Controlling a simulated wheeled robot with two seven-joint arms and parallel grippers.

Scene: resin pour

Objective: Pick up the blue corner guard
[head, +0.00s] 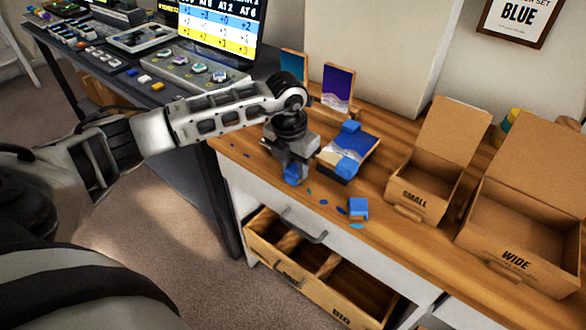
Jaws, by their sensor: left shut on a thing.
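My left gripper (291,172) points down over the wooden worktop and is shut on a blue corner guard (292,176), which shows low between its fingers. I cannot tell whether this guard touches the worktop. Just right of the gripper lies a resin picture panel (371,149) with a dark blue and white wave pattern. More blue corner guards sit on its corners, one at the back (350,127) and one at the front (347,166). Another blue block-like guard (358,208) lies loose near the worktop's front edge. My right gripper is not in view.
Small blue and teal drops lie around the loose guard. Open cardboard boxes marked SMALL (415,197) and WIDE (516,258) stand to the right. An open divided drawer (292,271) juts out below. Two picture panels (338,87) stand behind the arm. A dark table (178,90) holds a screen.

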